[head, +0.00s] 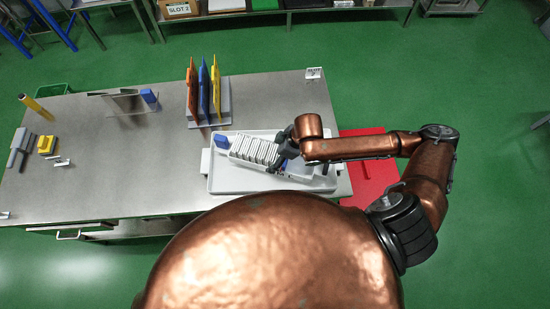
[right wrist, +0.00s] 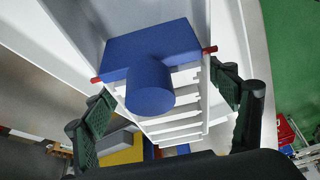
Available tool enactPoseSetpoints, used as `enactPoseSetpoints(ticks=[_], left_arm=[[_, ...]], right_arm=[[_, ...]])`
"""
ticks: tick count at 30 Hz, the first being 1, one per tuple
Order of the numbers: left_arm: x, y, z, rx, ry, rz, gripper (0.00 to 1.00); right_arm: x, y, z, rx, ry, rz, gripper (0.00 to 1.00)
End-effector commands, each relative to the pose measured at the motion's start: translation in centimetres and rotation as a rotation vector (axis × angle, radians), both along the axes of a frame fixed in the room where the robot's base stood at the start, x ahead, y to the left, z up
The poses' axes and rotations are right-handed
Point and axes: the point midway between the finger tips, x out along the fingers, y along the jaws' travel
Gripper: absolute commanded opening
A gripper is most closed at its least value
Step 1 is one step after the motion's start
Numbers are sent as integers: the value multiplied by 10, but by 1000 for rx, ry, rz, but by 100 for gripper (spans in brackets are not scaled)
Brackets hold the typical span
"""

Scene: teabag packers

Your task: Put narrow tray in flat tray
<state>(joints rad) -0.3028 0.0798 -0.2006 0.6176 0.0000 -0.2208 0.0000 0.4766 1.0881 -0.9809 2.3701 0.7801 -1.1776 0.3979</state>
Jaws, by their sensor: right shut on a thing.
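My right gripper (head: 283,150) is at the narrow tray's right part. In the right wrist view its dark fingers stand either side of the white slotted body (right wrist: 178,125) and a blue end with a round knob (right wrist: 150,85). My left gripper is out of view.
A stand with orange, blue and yellow upright boards (head: 204,88) is behind the flat tray. A metal rack (head: 125,102) stands further left. Yellow and grey blocks (head: 47,145) lie at the far left. A red mat (head: 368,170) is right of the table. The table's middle left is clear.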

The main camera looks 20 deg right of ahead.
Motion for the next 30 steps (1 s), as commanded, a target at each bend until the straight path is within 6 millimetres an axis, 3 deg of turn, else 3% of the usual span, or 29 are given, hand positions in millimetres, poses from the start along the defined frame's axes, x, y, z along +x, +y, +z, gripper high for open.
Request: enactPoseSetpoints(ticks=[5, 12, 23, 24, 30], left_arm=[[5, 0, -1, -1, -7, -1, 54], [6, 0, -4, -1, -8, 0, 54], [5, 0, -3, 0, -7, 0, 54], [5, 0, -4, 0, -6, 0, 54], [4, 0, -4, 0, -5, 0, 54]], right_arm=[[7, -3, -8, 0, -1, -1, 39], [8, -4, -40, 1, 1, 0, 39], [8, -4, -43, -1, -1, 1, 39], [8, -5, -44, -2, 1, 1, 81], [8, -5, -44, -1, 0, 1, 95]])
